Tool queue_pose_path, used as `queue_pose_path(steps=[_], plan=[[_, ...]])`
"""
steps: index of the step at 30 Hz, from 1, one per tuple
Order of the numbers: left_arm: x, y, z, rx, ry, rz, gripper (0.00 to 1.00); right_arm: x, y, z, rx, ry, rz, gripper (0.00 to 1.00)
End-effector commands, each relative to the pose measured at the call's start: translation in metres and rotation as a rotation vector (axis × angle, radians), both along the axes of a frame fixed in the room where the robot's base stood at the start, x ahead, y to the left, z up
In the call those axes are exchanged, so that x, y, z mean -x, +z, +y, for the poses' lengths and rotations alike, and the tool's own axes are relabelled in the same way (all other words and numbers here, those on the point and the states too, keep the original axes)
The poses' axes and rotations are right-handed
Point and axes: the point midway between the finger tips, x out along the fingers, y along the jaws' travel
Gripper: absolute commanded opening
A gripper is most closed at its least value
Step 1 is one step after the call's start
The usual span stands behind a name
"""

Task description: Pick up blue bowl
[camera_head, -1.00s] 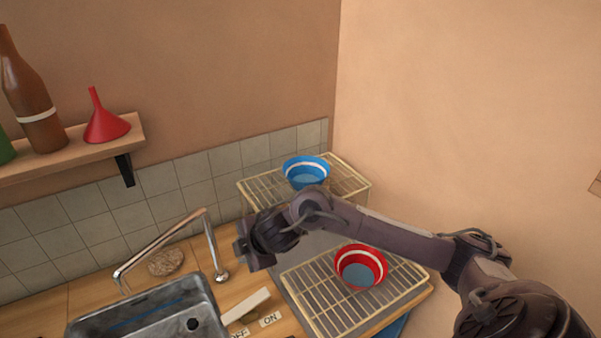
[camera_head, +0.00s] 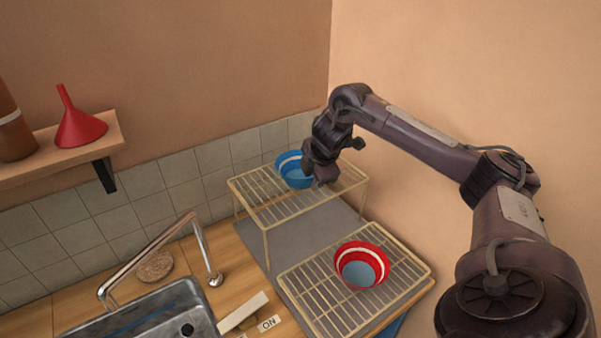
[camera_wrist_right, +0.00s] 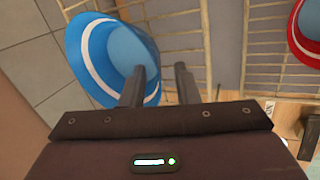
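The blue bowl (camera_head: 290,172) with a white stripe stands upright on the raised wire rack (camera_head: 262,205) in the corner. My right gripper (camera_head: 317,184) is at the bowl's right side in the head view and partly covers it. In the right wrist view, the two fingers of the gripper (camera_wrist_right: 158,80) are apart. The left finger overlaps the rim of the blue bowl (camera_wrist_right: 112,58), and the right finger is outside it. I cannot tell whether a finger touches the bowl. My left gripper is not in view.
A red bowl (camera_head: 361,265) sits on the lower wire rack (camera_head: 318,298) in front. A sink (camera_head: 150,312) with a faucet (camera_head: 203,250) is at the lower left. A shelf (camera_head: 105,140) with a red funnel (camera_head: 78,122) is on the wall. The right wall stands close beside the racks.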

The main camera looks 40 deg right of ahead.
Motion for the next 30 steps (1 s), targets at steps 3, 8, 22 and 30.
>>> queue_pose_path(steps=[3, 8, 22, 30], plan=[[0.001, 0.006, 0.0, 0.0, 0.0, 0.001, 0.36, -0.005, -0.01, 0.0, -0.001, 0.001, 0.001, 0.28], [-0.003, 0.006, 0.0, 0.001, 0.0, -0.004, 0.36, -0.007, -0.015, -0.001, 0.0, 0.001, -0.002, 0.28], [-0.008, 0.007, -0.001, 0.002, -0.001, -0.013, 0.36, -0.007, -0.014, -0.001, 0.0, 0.001, -0.002, 0.0], [-0.008, 0.006, 0.0, 0.001, -0.002, -0.012, 0.36, -0.007, -0.014, -0.001, 0.0, 0.001, -0.003, 0.0]])
